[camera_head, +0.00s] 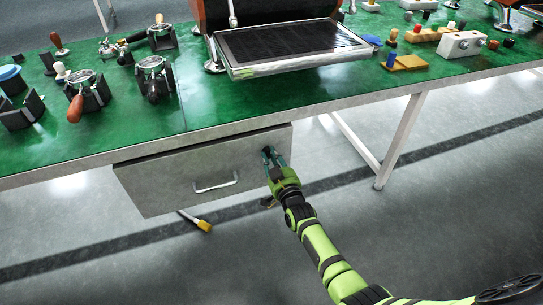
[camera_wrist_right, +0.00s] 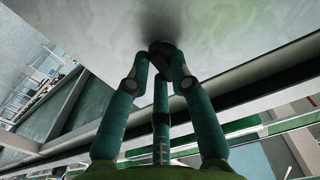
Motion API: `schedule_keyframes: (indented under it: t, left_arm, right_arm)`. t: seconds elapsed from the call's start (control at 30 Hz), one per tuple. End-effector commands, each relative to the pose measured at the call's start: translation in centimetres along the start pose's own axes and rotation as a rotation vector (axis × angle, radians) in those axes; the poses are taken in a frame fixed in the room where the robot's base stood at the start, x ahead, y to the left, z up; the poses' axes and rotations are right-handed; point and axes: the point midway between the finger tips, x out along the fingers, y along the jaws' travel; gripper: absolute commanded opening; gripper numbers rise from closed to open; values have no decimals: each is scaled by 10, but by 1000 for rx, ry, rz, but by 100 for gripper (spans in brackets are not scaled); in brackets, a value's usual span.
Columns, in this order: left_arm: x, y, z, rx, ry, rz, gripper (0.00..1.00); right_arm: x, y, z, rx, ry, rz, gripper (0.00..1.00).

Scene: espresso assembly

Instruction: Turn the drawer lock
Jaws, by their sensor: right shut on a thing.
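The grey drawer (camera_head: 165,178) hangs under the green-topped table and looks shut, with a light bar handle (camera_head: 216,183) on its front. The drawer lock (camera_wrist_right: 160,48) is a small dark knob on the drawer front; in the head view it is mostly hidden behind my fingers near the drawer's upper right. My right gripper (camera_head: 270,158) reaches the drawer front there. In the right wrist view its teal fingers (camera_wrist_right: 158,62) are closed around the dark knob. The turn angle of the lock cannot be made out. My left gripper is not in view.
The green table (camera_head: 190,100) carries a machine with a drip tray (camera_head: 290,45), several portafilters (camera_head: 152,72) and small tools. A yellow-tipped brush-like tool (camera_head: 203,225) shows below the drawer. A table leg (camera_head: 400,140) stands to the right; floor between is clear.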

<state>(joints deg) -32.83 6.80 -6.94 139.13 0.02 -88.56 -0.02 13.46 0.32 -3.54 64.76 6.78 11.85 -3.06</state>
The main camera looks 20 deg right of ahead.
Motion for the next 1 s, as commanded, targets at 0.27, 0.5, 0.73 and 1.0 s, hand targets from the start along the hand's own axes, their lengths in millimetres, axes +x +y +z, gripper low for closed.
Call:
schedule_keyframes:
  t: [0.27, 0.5, 0.73, 1.0]
  left_arm:
    - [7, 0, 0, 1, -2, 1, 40]
    - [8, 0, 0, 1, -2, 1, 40]
    - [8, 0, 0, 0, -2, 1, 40]
    - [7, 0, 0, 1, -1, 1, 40]
  right_arm:
    - [0, 0, 0, -55, 0, 0, 0]
    - [0, 0, 0, -61, 0, 0, 0]
    - [0, 0, 0, -61, 0, 0, 46]
    - [0, 0, 0, -59, 0, 0, 46]
